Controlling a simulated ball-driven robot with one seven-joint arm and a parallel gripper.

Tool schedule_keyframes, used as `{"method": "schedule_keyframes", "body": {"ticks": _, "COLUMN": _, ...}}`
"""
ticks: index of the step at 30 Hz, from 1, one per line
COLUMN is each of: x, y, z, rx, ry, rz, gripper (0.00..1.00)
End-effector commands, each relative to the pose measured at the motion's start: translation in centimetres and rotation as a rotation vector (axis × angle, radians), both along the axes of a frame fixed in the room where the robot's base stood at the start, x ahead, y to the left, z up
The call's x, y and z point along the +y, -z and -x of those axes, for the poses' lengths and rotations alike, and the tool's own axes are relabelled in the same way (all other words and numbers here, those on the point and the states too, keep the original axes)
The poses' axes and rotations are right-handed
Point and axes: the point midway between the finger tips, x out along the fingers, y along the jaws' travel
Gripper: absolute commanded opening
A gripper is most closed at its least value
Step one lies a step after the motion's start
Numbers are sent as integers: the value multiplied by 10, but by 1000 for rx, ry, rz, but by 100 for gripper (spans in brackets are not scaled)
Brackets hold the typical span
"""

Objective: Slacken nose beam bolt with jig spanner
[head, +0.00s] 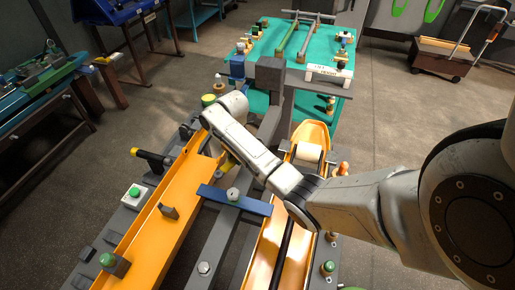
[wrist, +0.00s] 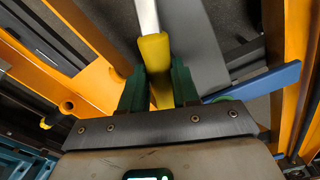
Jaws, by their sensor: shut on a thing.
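My gripper (wrist: 158,86) has green fingers shut on the yellow handle of a tool with a pale metal shaft, which I take to be the jig spanner (wrist: 154,50). The shaft runs off the top of the wrist view, so its head is hidden. In the head view my arm covers most of the gripper; a bit of yellow (head: 229,161) shows beneath the wrist. A blue crossbar (head: 213,193) with a bolt (head: 233,195) on it lies just below my wrist in the picture. It also shows in the wrist view (wrist: 264,82), right of the gripper. I cannot tell which bolt is the nose beam bolt.
Orange channels (head: 165,225) and (head: 262,255) flank a grey beam (head: 215,245) with another bolt (head: 204,267). A black-and-yellow handle (head: 151,158) and a green button box (head: 135,194) sit at left.

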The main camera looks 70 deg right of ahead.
Motion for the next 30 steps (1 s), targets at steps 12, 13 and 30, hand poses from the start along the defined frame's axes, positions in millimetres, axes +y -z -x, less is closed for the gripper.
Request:
{"method": "schedule_keyframes", "body": {"ticks": 12, "x": 0, "y": -7, "z": -1, "rx": -2, "ry": 0, "rz": 2, "gripper": 0}}
{"method": "schedule_keyframes", "body": {"ticks": 13, "x": 0, "y": -8, "z": -1, "rx": -2, "ry": 0, "rz": 2, "gripper": 0}}
{"method": "schedule_keyframes", "body": {"ticks": 30, "x": 0, "y": -23, "z": -1, "rx": -2, "ry": 0, "rz": 2, "gripper": 0}}
